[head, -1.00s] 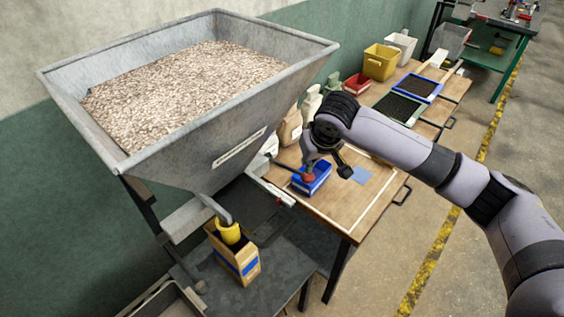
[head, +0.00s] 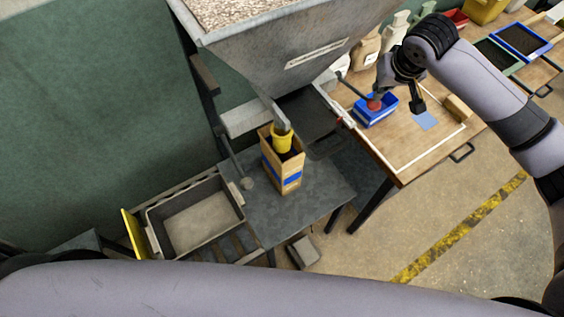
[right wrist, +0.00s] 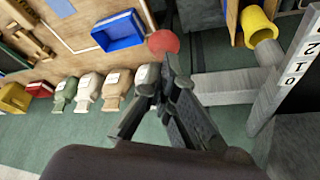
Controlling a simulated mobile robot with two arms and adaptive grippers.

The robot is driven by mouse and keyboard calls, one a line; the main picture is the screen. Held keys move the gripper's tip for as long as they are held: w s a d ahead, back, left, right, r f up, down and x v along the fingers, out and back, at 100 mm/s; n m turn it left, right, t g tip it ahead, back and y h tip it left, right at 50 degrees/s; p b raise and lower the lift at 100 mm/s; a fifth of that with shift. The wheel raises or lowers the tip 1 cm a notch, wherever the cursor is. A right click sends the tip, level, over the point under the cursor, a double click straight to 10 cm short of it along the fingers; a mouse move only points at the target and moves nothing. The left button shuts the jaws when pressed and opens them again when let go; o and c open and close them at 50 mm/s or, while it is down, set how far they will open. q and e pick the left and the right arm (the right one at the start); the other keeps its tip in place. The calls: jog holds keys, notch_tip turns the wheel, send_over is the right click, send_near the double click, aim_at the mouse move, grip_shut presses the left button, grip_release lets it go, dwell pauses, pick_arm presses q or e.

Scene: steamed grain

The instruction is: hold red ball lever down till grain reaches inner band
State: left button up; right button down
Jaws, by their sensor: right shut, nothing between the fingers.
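The red ball (head: 374,103) of the lever shows at my right gripper, in front of a blue bin in the head view. In the right wrist view the ball (right wrist: 163,41) lies just beyond the tips of my right gripper (right wrist: 170,72), whose fingers are together with nothing between them. In the head view my right gripper (head: 382,88) is above the ball; I cannot tell whether they touch. The hopper (head: 300,60) holds grain, and its yellow spout (head: 282,142) goes into the open top of a cardboard box (head: 282,175). The grain level and inner band are hidden. My left gripper is out of view.
A grey crate (head: 238,190) stands left of the box's dark table (head: 322,190). The blue bin (head: 361,116) and a blue square (head: 425,121) lie on the wooden table (head: 400,158). Several sacks stand behind. The floor to the right is clear.

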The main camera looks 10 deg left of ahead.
aim_at(375, 105)
notch_tip(375, 105, down, 9)
jog(key=b, duration=0.2)
dwell(0.6)
dwell(1.0)
dwell(5.0)
notch_tip(375, 105, up, 4)
jog(key=p, duration=0.4)
jog(key=shift+f, duration=0.2)
notch_tip(375, 105, up, 5)
jog(key=shift+f+b, duration=0.1)
jog(key=shift+b, duration=0.45)
jog(key=shift+r, duration=0.35)
